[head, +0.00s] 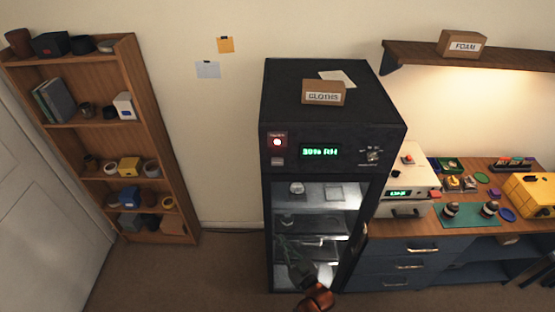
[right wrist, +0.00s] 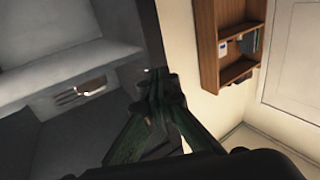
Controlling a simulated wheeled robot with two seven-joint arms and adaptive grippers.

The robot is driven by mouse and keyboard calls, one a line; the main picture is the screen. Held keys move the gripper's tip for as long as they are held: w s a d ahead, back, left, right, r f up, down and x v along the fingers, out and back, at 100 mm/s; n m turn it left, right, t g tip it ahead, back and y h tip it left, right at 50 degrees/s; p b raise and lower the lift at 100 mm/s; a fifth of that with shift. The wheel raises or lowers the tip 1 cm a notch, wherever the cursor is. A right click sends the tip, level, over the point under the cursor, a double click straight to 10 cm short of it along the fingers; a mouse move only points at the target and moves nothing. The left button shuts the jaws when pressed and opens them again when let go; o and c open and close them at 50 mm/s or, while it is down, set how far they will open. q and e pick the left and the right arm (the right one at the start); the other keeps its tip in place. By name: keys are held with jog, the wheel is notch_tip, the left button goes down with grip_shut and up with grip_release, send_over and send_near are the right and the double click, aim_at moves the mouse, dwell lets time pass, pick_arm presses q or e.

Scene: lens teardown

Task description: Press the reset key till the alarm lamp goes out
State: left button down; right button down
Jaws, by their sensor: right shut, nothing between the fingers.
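The alarm lamp (head: 277,142) glows red with a bright centre at the upper left of the black cabinet's front panel. A small pale key (head: 277,161), apparently the reset key, sits just below the lamp. A green display (head: 320,152) beside them reads about 39% RH. My right gripper (head: 285,242) is shut and empty, in front of the cabinet's lit interior, well below the key and apart from it. In the right wrist view the closed fingers (right wrist: 158,82) point towards the cabinet's edge. The lamp and key do not show there. My left gripper is out of view.
The black cabinet (head: 335,105) carries a box labelled CLOTHS (head: 323,92). Its lower front shows lit shelves, with a door edge (head: 352,240) at the right. A workbench (head: 420,232) with instruments adjoins on the right. A wooden bookcase (head: 137,100) stands left, with free floor between.

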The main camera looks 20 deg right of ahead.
aim_at(277, 162)
jog(key=s+a+r+t+y+p, duration=0.1)
jog(key=r+t+p, duration=0.1)
jog(key=r, duration=1.4)
jog(key=s+a+r+t+p, duration=0.1)
jog(key=r+t, duration=0.3)
jog(key=r, duration=1.3)
jog(key=shift+s+t+y+p, duration=0.3)
jog(key=shift+s+y+p, duration=0.1)
jog(key=shift+s+p, duration=0.15)
jog(key=shift+w+a+r, duration=0.1)
jog(key=shift+w+d+b, duration=0.35)
jog(key=shift+w+d, duration=0.05)
jog(key=shift+w, duration=1)
jog(key=shift+w+d+b, duration=0.4)
jog(key=shift+w, duration=1)
jog(key=shift+w+d+b, duration=0.35)
jog(key=shift+w+d, duration=0.05)
jog(key=shift+w, duration=1)
jog(key=shift+w, duration=0.15)
jog(key=shift+w+d, duration=0.15)
jog(key=shift+w, duration=0.15)
